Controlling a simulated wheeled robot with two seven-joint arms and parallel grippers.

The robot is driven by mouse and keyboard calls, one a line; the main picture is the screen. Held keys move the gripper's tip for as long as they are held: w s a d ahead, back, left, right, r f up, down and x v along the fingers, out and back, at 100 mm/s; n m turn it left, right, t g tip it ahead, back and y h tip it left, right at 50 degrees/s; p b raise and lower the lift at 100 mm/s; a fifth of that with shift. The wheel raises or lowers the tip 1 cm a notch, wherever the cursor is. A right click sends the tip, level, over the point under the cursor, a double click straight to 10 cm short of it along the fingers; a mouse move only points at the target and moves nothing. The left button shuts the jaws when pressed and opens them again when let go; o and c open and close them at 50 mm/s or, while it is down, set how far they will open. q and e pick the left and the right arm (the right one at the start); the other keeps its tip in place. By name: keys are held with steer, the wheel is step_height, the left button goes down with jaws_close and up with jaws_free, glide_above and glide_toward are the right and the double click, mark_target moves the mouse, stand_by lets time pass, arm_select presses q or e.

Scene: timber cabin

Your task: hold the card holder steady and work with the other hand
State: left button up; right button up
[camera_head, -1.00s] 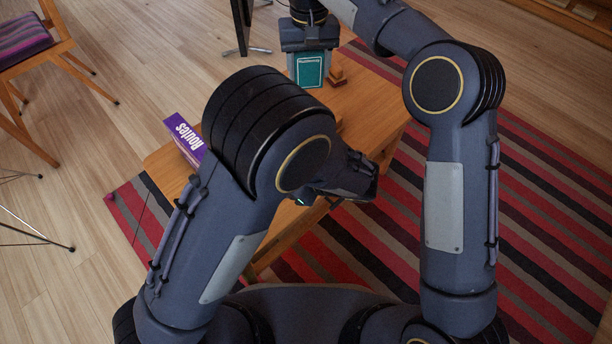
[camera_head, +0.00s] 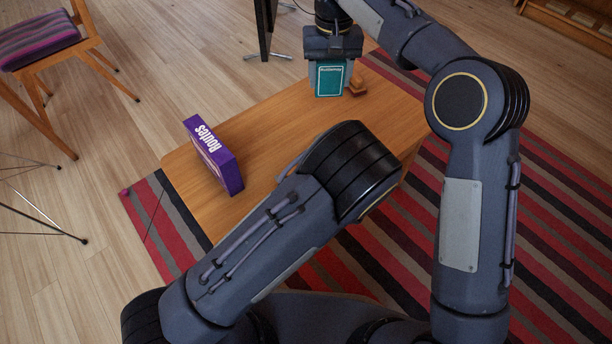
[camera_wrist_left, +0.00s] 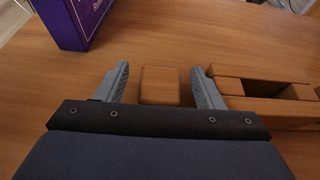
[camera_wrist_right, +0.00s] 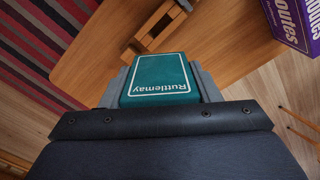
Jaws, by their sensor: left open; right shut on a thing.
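The wooden card holder (camera_wrist_left: 285,90) with open slots lies on the table at the right of the left wrist view. A small wooden block (camera_wrist_left: 161,85) stands between the open fingers of my left gripper (camera_wrist_left: 160,82), with a gap on both sides; I cannot tell if it joins the holder. In the head view my left arm hides this gripper. My right gripper (camera_head: 332,70) is shut on a teal box (camera_head: 331,80) marked "Ruttlemay" at the table's far end. The box (camera_wrist_right: 160,80) also shows between its fingers in the right wrist view.
A purple "Routes" box (camera_head: 214,155) stands at the table's left edge. A small wooden piece (camera_head: 357,86) is just right of the teal box. The tabletop (camera_head: 270,125) between the purple and teal boxes is clear. A chair (camera_head: 45,45) stands off left.

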arm_select(q)
steer(key=shift+x, duration=1)
steer(key=c, duration=1.1)
arm_select(e)
step_height(320, 180, down, 18)
steer(key=n, duration=0.8)
